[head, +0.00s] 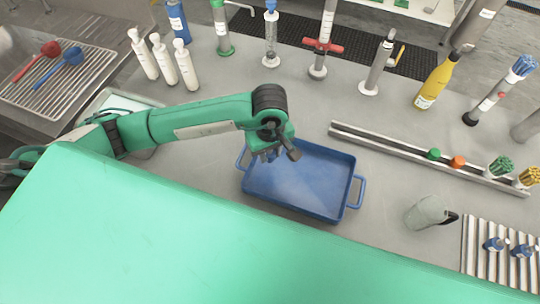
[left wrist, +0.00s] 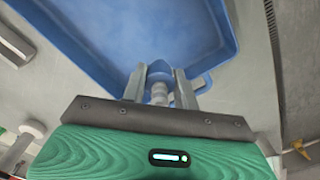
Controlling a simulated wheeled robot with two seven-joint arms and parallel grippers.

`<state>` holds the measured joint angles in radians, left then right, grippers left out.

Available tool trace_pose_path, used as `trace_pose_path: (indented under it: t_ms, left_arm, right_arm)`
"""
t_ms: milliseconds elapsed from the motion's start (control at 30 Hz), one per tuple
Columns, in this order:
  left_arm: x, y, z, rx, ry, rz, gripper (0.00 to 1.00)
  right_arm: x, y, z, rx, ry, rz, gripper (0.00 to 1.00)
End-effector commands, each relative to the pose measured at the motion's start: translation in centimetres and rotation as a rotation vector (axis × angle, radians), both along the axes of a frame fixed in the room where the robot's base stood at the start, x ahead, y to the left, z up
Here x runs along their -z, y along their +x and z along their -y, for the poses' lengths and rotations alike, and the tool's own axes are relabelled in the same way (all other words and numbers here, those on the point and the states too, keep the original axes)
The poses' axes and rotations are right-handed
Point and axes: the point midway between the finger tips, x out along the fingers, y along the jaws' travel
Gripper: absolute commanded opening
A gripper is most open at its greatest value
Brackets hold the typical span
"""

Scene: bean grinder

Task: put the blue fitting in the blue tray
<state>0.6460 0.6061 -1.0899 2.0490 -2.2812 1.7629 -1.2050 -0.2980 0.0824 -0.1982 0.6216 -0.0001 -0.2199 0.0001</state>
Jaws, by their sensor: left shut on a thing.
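The blue tray (head: 318,207) lies on the grey counter in the middle of the head view, with a handle at each end. Its inside looks empty. My left gripper (head: 275,154) is over its upper left corner, pointing down. In the left wrist view my left gripper (left wrist: 160,82) is shut on the blue fitting (left wrist: 160,68), which has a pale grey end between the fingers. The blue tray (left wrist: 90,68) fills the upper part of that view, beyond the fitting. In the head view the fitting is mostly hidden by the gripper. My right gripper is not in view.
A long metal rail (head: 400,150) with coloured pieces lies right of the tray. A grey mug (head: 427,212) and a striped rack (head: 481,232) with blue pieces stand at the lower right. White bottles (head: 163,60) and a yellow bottle (head: 437,80) stand behind.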

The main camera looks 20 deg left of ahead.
Motion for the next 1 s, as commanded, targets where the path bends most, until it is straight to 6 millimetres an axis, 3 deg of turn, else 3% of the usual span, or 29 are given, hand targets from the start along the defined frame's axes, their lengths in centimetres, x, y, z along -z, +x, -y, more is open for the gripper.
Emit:
trace_pose_path:
  t_ms: [233, 600, 633, 733, 1000]
  left_arm:
    - [3.3, -0.1, 0.0, -0.002, 0.000, -0.001, 0.07]
    - [3.9, 0.0, 0.0, 0.000, 0.001, 0.001, 0.07]
    - [3.9, 0.0, 0.0, 0.000, 0.001, 0.001, 0.32]
    - [3.8, 0.0, 0.0, 0.000, 0.000, 0.000, 0.51]
    - [3.7, 0.0, 0.0, 0.000, 0.000, 0.000, 0.51]
  right_arm:
    - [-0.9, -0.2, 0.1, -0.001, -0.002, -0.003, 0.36]
    - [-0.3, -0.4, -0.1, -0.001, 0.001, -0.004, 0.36]
    - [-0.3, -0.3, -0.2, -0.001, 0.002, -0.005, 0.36]
    - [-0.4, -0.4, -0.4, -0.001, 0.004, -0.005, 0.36]
    - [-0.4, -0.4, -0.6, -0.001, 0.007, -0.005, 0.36]
